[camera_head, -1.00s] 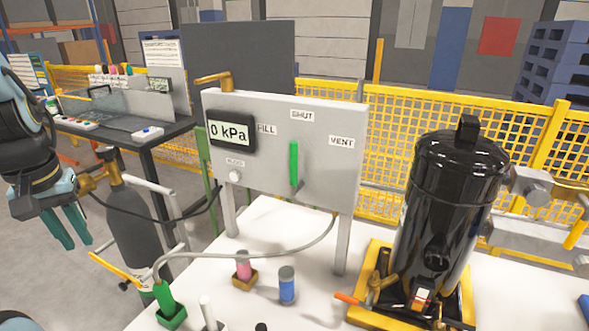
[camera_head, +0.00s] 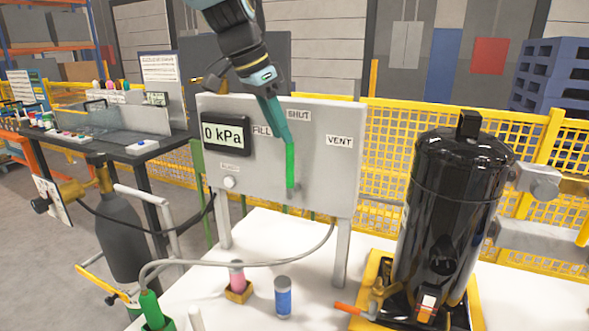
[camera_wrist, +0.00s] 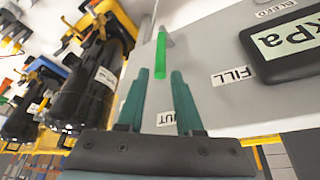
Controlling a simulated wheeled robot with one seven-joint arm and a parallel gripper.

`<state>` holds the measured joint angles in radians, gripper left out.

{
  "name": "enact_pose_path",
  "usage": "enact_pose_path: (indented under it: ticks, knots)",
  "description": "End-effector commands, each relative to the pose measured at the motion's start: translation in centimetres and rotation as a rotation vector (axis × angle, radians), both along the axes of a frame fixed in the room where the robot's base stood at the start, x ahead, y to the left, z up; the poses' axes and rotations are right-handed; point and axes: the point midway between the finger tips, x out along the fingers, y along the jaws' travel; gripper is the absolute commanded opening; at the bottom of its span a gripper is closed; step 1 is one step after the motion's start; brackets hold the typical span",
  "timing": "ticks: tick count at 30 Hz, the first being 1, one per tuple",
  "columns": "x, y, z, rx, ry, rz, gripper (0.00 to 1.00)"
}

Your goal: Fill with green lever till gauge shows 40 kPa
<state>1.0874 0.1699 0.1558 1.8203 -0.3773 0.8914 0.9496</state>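The green lever (camera_head: 290,168) stands upright on the grey panel (camera_head: 325,185), its upper end toward the SHUT label (camera_head: 298,115). The FILL label (camera_head: 262,131) is left of it and the VENT label (camera_head: 339,141) right. The gauge (camera_head: 224,134) reads 0 kPa; it shows partly in the wrist view (camera_wrist: 285,38). My gripper (camera_head: 287,140) points down at the lever's upper end. In the wrist view, my gripper (camera_wrist: 162,76) is open, its two fingers apart, with the lever's end (camera_wrist: 161,62) at the gap between the tips. I cannot tell whether they touch.
A black tank (camera_head: 452,215) stands in a yellow frame at the right. A pink-topped bottle (camera_head: 237,277) and a blue bottle (camera_head: 283,297) stand on the white table (camera_head: 268,232) before the panel. A grey hose (camera_head: 255,263) runs across it. A bleed knob (camera_head: 229,182) sits below the gauge.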

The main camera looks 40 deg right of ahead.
Motion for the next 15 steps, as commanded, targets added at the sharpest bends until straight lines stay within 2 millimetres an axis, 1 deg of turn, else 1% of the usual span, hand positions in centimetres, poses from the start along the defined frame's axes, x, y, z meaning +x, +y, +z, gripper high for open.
enact_pose_path:
  ticks: [5,9,15]
  knots:
    - [-0.2,-1.0,-2.6,0.007,0.004,0.001,0.35]
    - [-0.2,-2.0,-5.1,0.006,0.003,0.003,0.35]
    - [-0.3,-3.1,-7.9,0.005,0.003,0.005,0.35]
